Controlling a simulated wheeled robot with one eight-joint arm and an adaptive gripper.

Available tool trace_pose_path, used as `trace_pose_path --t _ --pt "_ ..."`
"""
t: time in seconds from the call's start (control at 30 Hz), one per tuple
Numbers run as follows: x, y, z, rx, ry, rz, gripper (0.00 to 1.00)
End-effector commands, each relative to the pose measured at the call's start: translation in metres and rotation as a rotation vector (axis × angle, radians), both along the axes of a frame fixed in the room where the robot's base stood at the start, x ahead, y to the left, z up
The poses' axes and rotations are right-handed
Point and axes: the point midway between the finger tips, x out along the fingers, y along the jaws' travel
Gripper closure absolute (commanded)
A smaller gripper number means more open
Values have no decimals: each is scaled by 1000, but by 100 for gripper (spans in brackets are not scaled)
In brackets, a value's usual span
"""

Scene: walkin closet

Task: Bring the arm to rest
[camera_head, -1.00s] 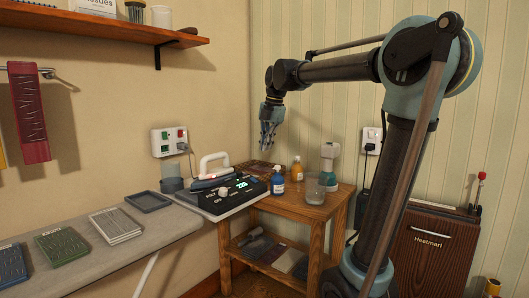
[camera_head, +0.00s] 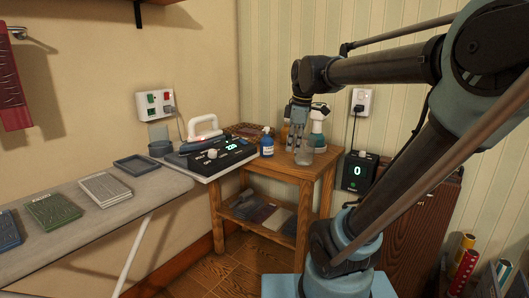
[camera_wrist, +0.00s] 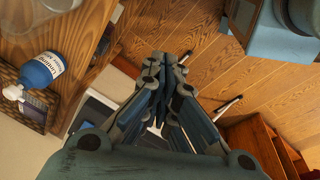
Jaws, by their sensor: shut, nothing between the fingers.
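My arm reaches in from the right in the head view, its upper links raised over the wooden side table (camera_head: 285,168). My gripper (camera_head: 299,142) hangs pointing down at the end of the arm. In the head view it overlaps the back of the table, next to a clear glass (camera_head: 305,155); I cannot tell its exact height above the top. In the wrist view my gripper (camera_wrist: 160,118) has its fingers drawn together with nothing between them. The wooden floor (camera_wrist: 190,40) shows beyond it in that view.
A blue bottle (camera_head: 267,143) stands on the table, also in the wrist view (camera_wrist: 40,70). A teal-and-white spray bottle (camera_head: 318,128) stands behind the glass. A wall socket (camera_head: 361,101) is behind.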

Motion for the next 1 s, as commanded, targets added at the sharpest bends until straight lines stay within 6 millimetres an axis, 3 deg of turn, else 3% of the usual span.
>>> trace_pose_path --t 0.3,0.6,0.77,1.0 --pt "-81 -56 -95 73 35 -681 100" --pt "-139 -85 -176 141 46 -1212 100" --pt "-150 -90 -193 158 47 -1328 100" --pt "-152 -91 -195 162 46 -1346 100"
